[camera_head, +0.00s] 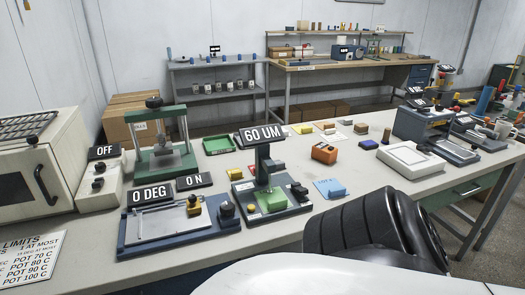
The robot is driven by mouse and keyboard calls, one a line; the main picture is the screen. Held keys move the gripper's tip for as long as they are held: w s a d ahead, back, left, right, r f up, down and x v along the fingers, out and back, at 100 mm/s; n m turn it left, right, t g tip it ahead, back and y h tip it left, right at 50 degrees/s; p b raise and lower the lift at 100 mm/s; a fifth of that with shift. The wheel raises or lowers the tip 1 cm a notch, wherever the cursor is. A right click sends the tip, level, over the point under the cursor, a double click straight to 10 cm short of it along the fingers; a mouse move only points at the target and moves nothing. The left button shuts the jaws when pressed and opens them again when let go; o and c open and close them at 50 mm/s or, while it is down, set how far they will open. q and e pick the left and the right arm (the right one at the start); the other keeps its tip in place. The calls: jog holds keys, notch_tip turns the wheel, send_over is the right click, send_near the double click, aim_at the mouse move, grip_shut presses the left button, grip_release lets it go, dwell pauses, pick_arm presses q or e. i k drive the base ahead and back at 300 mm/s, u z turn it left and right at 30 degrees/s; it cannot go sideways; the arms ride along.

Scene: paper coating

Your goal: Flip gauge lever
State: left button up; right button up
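The gauge (264,165) stands near the middle of the bench, with a sign reading "60 UM" (262,136) on top. It has a dark upright post and a dark base, and a green block (271,200) sits under its head. A small dark knob-like part (299,190) on the right side of the base may be the lever; I cannot be sure, nor tell its position. Neither of my grippers is in view. A black ribbed part of my own arm shows at the lower right, apart from the gauge.
Left of the gauge is a blue-based plate device (170,222) with signs "0 DEG" and "ON". A green press (160,140) stands behind it. An orange block (324,153), a blue sheet (330,188) and a white tray (411,160) lie to the right.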

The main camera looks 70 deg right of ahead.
aim_at(297, 186)
jog(key=i, duration=0.35)
jog(key=z, duration=1.2)
